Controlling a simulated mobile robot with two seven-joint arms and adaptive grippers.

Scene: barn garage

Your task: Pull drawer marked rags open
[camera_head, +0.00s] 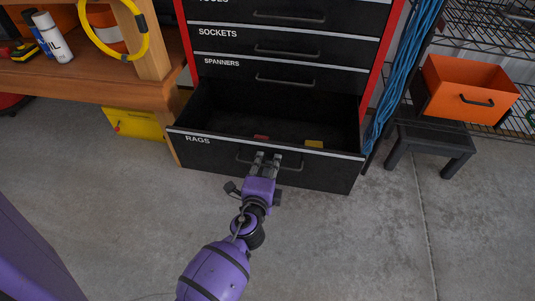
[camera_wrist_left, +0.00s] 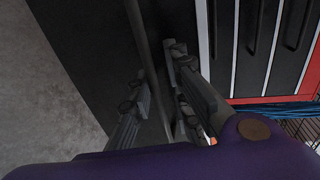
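The drawer marked RAGS (camera_head: 318,171) is the bottom drawer of the black and red cabinet. It stands pulled well out, and its inside shows from above. A thin bar handle (camera_head: 292,168) runs along its front; it also shows in the left wrist view (camera_wrist_left: 145,45). I see no clear grip on the bar. My right gripper is not in view.
A red item (camera_head: 261,137) and a yellow item (camera_head: 314,143) lie inside the drawer. Closed SPANNERS (camera_head: 285,77) and SOCKETS drawers are above. A wooden bench (camera_head: 110,88) stands left; a black stool (camera_head: 432,139) and orange bin (camera_head: 465,90) stand right. The concrete floor in front is clear.

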